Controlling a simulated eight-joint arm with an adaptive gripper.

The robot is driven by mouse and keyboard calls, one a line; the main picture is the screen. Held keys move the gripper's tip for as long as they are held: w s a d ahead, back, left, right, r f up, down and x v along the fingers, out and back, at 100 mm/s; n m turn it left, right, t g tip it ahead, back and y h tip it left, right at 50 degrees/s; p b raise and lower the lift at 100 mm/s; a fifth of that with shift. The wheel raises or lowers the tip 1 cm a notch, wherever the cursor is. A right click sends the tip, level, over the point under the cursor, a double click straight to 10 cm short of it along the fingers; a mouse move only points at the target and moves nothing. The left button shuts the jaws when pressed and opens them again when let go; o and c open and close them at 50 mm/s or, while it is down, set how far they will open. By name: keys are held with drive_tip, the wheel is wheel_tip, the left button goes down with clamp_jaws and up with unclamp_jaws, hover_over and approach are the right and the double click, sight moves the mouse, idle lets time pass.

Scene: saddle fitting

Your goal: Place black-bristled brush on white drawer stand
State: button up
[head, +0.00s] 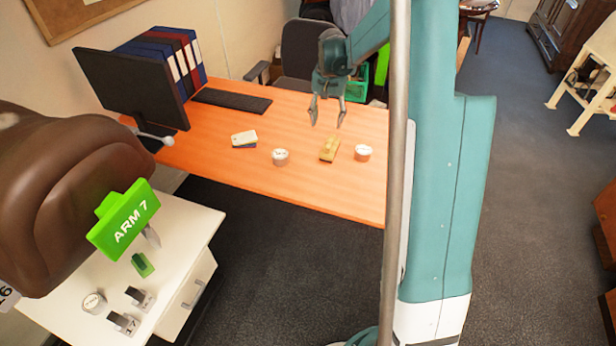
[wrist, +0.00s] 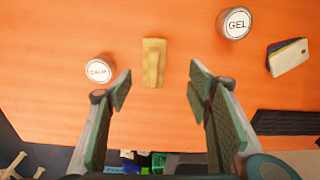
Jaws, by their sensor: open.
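A tan wooden brush (head: 329,149) lies on the orange desk, between two round tins. It also shows in the wrist view (wrist: 154,62), just beyond my fingertips and between their lines. The white drawer stand (head: 195,225) is at the lower left of the head view, partly hidden by the brown saddle.
On the desk (head: 260,175) are a GEL tin (head: 280,157), a BALM tin (head: 362,153), stacked cards (head: 244,139), a keyboard (head: 232,100) and a monitor. On the stand are a green block (head: 142,264), a tin (head: 94,302) and small dark holders.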

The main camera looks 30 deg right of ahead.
drive_tip(key=s+a+r+n+t, duration=0.3)
drive_tip(key=s+a+r+n, duration=0.1)
drive_tip(key=s+a+r, duration=1.25)
drive_tip(key=s+a+n+t, duration=0.1)
drive_tip(key=s+a, duration=0.4)
drive_tip(key=s, duration=0.5)
drive_tip(key=s+a+n+t, duration=0.2)
drive_tip(key=s+a+n, duration=0.1)
drive_tip(key=s, duration=0.8)
drive_tip(key=shift+a+f+t, duration=0.2)
drive_tip(key=shift+a+t, duration=0.1)
drive_tip(key=shift+a, duration=0.55)
drive_tip(key=shift+o, duration=0.7)
drive_tip(key=shift+w, duration=0.1)
